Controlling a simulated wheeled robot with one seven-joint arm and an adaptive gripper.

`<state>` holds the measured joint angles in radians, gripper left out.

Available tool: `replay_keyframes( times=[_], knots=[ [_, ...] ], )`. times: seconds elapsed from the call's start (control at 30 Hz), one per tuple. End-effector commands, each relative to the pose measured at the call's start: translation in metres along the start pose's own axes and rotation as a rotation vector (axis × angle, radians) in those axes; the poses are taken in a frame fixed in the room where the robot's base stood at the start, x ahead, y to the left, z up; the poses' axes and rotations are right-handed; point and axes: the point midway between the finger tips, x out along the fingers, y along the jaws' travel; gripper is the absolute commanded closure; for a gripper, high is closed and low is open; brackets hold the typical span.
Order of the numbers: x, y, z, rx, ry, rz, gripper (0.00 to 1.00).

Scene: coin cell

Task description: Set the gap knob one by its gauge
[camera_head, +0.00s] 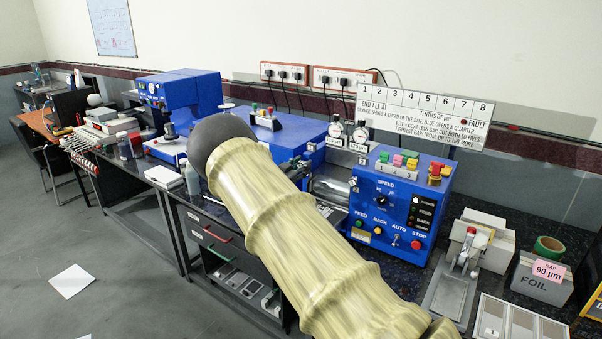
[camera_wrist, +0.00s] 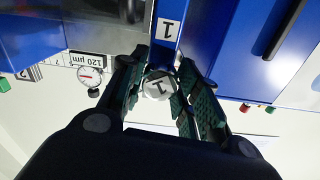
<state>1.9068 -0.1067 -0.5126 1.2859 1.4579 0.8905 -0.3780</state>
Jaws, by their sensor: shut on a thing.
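In the wrist view my gripper (camera_wrist: 161,76) is closed around a pale faceted knob marked 1 (camera_wrist: 157,88), with one dark green finger on each side. A white plate marked 1 (camera_wrist: 168,29) is on the blue face beside it. A dial gauge (camera_wrist: 90,77) with a red needle sits left of the knob, by a sign that reads 120 µm upside down (camera_wrist: 87,60); its exact needle reading is too small to tell. In the head view two gauges, one at left (camera_head: 336,130) and one at right (camera_head: 361,135), stand on the blue machine. My arm hides the knob and gripper there.
A blue control box (camera_head: 402,205) with several buttons and knobs stands right of my arm. A grey foil box (camera_head: 541,280) carries a pink sign, GAP 90 µm (camera_head: 549,270). A numbered chart (camera_head: 424,118) is behind the machines.

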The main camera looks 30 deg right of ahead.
Motion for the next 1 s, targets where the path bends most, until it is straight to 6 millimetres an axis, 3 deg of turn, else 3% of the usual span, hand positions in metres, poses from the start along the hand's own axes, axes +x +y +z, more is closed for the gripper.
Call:
replay_keyframes(
  times=[0.1, 0.6, 1.0],
  knots=[
    [0.0005, 0.0010, 0.0079, 0.089, -0.002, 0.001, 0.92],
    [0.0002, 0.0005, 0.0065, 0.463, -0.003, 0.001, 0.92],
    [0.0001, 0.0002, 0.0032, 0.649, -0.002, 0.001, 0.92]
  ],
)
